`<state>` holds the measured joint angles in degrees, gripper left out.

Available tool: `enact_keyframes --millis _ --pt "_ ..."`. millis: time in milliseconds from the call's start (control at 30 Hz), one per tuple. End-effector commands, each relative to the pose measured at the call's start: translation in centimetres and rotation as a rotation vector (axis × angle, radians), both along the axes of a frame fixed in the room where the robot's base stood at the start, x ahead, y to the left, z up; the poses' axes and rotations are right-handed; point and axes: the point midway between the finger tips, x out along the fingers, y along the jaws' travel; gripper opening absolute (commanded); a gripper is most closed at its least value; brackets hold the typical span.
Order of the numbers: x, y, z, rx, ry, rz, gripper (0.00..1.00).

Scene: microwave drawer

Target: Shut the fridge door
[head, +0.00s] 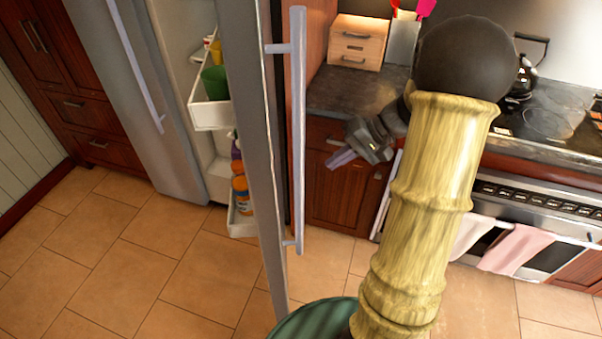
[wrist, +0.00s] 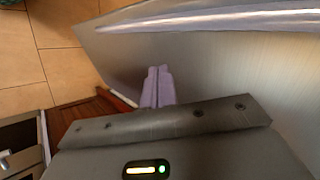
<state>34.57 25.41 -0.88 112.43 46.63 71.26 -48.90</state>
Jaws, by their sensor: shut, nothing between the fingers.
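The fridge door (head: 257,150) stands wide open in the head view, seen nearly edge-on, with its long vertical handle (head: 298,130) on the right side. Door shelves with bottles and cups show on its inner side. My gripper (head: 341,159) is to the right of the door and handle, with its fingers together and empty. In the wrist view the fingers (wrist: 158,86) point at the grey outer face of the door (wrist: 215,65), and the handle (wrist: 220,20) runs across the top. I cannot tell whether the fingertips touch the door.
The other fridge door (head: 130,80) is at the left, with its own handle. A counter (head: 360,92) with a wooden box (head: 356,42) and a stove (head: 545,125) with hanging towels stand at the right. Tiled floor (head: 130,240) is clear at the lower left.

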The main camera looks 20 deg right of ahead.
Motion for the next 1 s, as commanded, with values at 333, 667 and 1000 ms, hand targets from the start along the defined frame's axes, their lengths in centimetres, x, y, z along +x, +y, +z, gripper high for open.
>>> enact_keyframes --millis 333,667,1000 --pt "0.7 3.3 -2.9 0.002 0.006 0.004 0.00" --pt "1.7 7.5 -6.8 0.001 0.006 0.004 0.00" --pt "2.6 10.9 -6.6 -0.002 0.002 0.001 0.00"
